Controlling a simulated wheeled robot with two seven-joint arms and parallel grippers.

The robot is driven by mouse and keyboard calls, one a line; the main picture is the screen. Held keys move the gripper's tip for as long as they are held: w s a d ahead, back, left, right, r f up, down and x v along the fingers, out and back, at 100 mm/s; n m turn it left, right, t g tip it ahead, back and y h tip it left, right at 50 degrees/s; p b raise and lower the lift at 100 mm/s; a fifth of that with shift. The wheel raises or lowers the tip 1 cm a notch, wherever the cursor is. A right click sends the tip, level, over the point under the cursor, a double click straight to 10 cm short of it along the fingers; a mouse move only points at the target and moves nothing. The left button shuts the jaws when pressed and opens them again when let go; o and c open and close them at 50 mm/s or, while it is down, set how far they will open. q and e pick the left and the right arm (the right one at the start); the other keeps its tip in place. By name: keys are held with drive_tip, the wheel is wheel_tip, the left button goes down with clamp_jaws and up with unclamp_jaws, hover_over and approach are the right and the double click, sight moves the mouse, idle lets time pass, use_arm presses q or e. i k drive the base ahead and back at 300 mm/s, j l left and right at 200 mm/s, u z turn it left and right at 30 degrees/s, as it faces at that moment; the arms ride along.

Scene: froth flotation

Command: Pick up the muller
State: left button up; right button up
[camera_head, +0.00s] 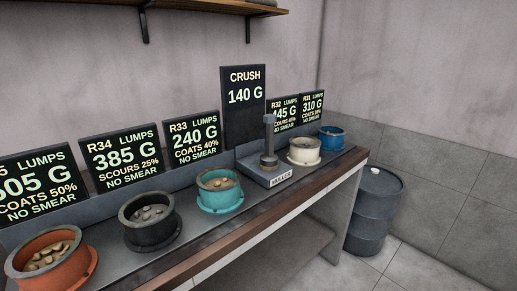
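The muller (269,143) is a dark grey upright tool with a post-like handle and a wider round foot. It stands upright on a grey plate (290,166) labelled MULLER, on the bench in front of the tall CRUSH 140 G sign (244,110). Nothing is touching the muller's handle. Neither of my grippers shows in the head view.
Pots of lumps line the bench: orange (50,262), black (150,222) and teal (220,191) to the left, cream (304,151) and blue (332,139) to the right. Signs stand behind them. A dark barrel (374,212) stands past the bench's right end. A shelf (215,6) hangs above.

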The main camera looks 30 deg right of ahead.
sight(269, 160)
drive_tip(key=z, duration=1.05)
